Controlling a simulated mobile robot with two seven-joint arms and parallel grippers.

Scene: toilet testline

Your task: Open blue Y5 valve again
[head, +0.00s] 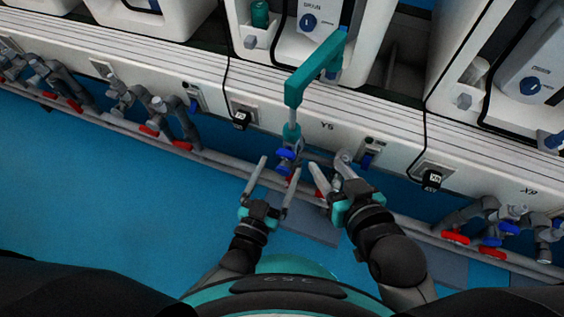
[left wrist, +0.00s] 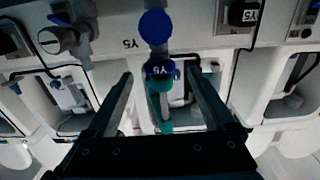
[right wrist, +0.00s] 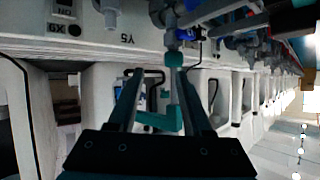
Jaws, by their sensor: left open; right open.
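The blue Y5 valve handle (head: 286,154) sits on the pipe below the teal fitting, left of the Y5 label (head: 327,126). In the left wrist view blue parts (left wrist: 155,27) show just beyond the fingertips, near an upside-down Y5 label. My left gripper (head: 280,164) is open, with its fingers on either side below the blue handle; I cannot tell if they touch it. My right gripper (head: 329,161) is open and empty, just right of the valve by the grey pipe. In the right wrist view the blue handle (right wrist: 187,34) is above and right of its fingertips.
A teal angled pipe (head: 295,90) rises from the valve toward the toilet unit. Red handles (head: 455,237) and grey pipes run along the white wall rail. A black plug (head: 241,119) hangs at left, another (head: 431,180) at right. The blue floor (head: 90,190) is open at left.

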